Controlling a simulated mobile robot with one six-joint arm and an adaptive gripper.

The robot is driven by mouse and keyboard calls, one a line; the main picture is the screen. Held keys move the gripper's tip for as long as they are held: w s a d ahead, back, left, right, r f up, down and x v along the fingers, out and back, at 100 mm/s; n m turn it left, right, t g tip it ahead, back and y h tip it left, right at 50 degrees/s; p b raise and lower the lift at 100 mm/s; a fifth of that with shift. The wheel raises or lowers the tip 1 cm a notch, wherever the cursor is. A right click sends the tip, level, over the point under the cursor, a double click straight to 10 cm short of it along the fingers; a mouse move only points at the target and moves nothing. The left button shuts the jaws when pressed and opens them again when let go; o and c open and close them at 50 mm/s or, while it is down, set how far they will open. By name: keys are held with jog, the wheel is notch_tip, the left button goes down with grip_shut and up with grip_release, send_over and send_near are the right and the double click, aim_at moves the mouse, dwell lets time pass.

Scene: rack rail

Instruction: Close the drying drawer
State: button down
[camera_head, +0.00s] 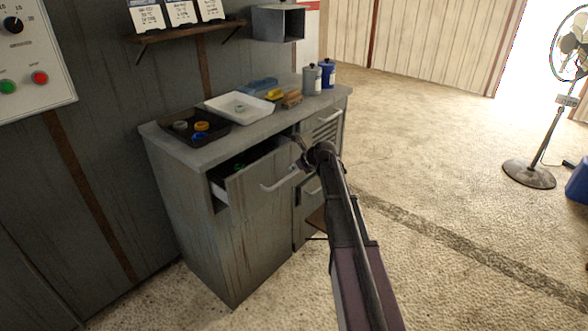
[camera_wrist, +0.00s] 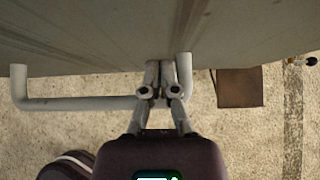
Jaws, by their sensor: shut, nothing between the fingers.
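The drying drawer (camera_head: 258,176) stands partly pulled out at the upper left of the grey cabinet (camera_head: 190,190), with a gap behind its front and small things inside. Its pale bar handle (camera_head: 280,183) sticks out from the front and also spans the wrist view (camera_wrist: 80,103). My gripper (camera_head: 301,156) is at the right end of the drawer front. In the wrist view its fingers (camera_wrist: 159,67) are shut and empty, just inside the handle's right post, with tips at the grey front panel (camera_wrist: 80,35). Whether they touch it I cannot tell.
The counter top (camera_head: 180,155) carries a dark tray (camera_head: 215,135), a white tray (camera_head: 262,112), a grey canister (camera_head: 312,79) and a blue one (camera_head: 328,74). A brown flat-topped thing (camera_wrist: 240,87) stands low, right of the handle. The floor (camera_head: 450,150) to the right is open.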

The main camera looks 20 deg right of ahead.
aim_at(288, 151)
jog(key=w+a, duration=0.1)
jog(key=w, duration=0.1)
jog(key=w+a, duration=0.2)
jog(key=w, duration=0.1)
jog(key=w+a, duration=0.2)
jog(key=w, duration=0.1)
jog(key=shift+w+a, duration=0.15)
jog(key=shift+a, duration=0.1)
jog(key=shift+w+a, duration=0.1)
jog(key=shift+r, duration=0.15)
jog(key=p+v, duration=0.5)
jog(key=v, duration=0.3)
jog(key=shift+p+v, duration=0.85)
jog(key=shift+v, duration=0.25)
jog(key=shift+s+f, duration=0.25)
